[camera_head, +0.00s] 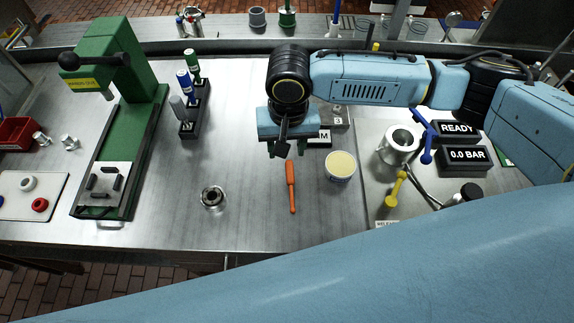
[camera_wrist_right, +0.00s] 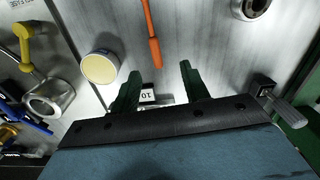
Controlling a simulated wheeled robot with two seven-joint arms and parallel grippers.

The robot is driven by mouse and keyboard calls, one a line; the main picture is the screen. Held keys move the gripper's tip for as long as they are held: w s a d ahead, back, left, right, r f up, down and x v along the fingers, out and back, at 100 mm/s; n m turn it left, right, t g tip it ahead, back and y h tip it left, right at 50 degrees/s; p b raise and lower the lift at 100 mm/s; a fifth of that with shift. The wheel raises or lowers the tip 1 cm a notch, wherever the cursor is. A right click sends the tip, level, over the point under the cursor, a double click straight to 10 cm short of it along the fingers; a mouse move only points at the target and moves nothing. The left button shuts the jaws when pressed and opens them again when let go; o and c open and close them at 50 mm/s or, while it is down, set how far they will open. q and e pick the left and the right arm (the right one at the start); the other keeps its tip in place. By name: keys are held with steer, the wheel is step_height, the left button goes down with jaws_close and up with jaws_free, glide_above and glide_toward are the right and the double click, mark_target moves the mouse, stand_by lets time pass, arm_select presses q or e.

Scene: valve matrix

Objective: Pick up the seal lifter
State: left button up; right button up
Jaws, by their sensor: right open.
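An orange tool, which looks like the seal lifter (camera_head: 291,187), lies flat on the steel bench. Its thick end points toward my right gripper and its thin end toward the bench's front edge. My right gripper (camera_head: 287,150) is above the bench, just behind the thick end. In the right wrist view, my right gripper (camera_wrist_right: 160,72) has its two green fingers apart with nothing between them. The orange seal lifter (camera_wrist_right: 153,40) lies ahead of the fingertips, roughly in line with the gap. My left gripper is not in view.
A tub with a cream top (camera_head: 340,166) stands close to the right of the orange tool. A metal ring part (camera_head: 212,197) sits to the left. A steel cylinder (camera_head: 402,141) stands right.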

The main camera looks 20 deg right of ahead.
glide_above(290, 174)
steer(key=f, duration=0.6)
steer(key=shift+s+a+f, duration=0.15)
steer(key=shift+s+f, duration=0.1)
steer(key=shift+f, duration=0.05)
steer(key=shift+w+f, duration=0.15)
steer(key=shift+f, duration=3.05)
jaws_close()
